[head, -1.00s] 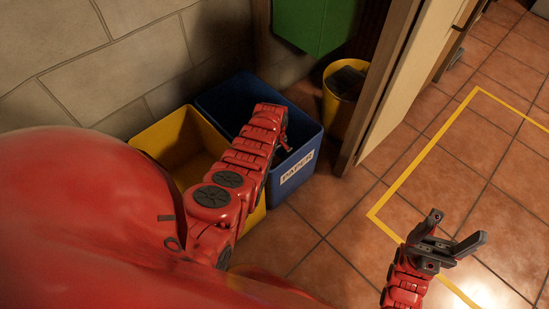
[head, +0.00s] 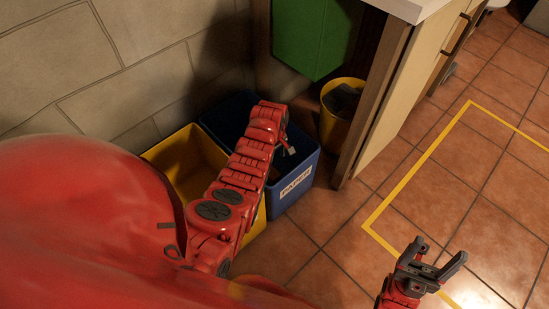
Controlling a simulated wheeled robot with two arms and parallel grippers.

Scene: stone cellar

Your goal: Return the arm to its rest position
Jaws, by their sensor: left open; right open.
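My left arm reaches from the lower left toward the blue bin marked PAPER (head: 297,182). My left gripper (head: 288,149) is at the arm's far end, over the blue bin; it is small and partly hidden behind the arm, and I see nothing held in it. My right gripper (head: 436,262) is at the lower right, above the tiled floor. Its dark fingers are apart with nothing between them.
A yellow bin (head: 178,160) stands left of the blue bin, against the stone wall (head: 150,60). A smaller yellow bucket (head: 338,118) stands behind a wooden cabinet (head: 412,95). A green panel (head: 308,38) hangs above. Yellow floor tape (head: 418,172) marks the open tiles at right.

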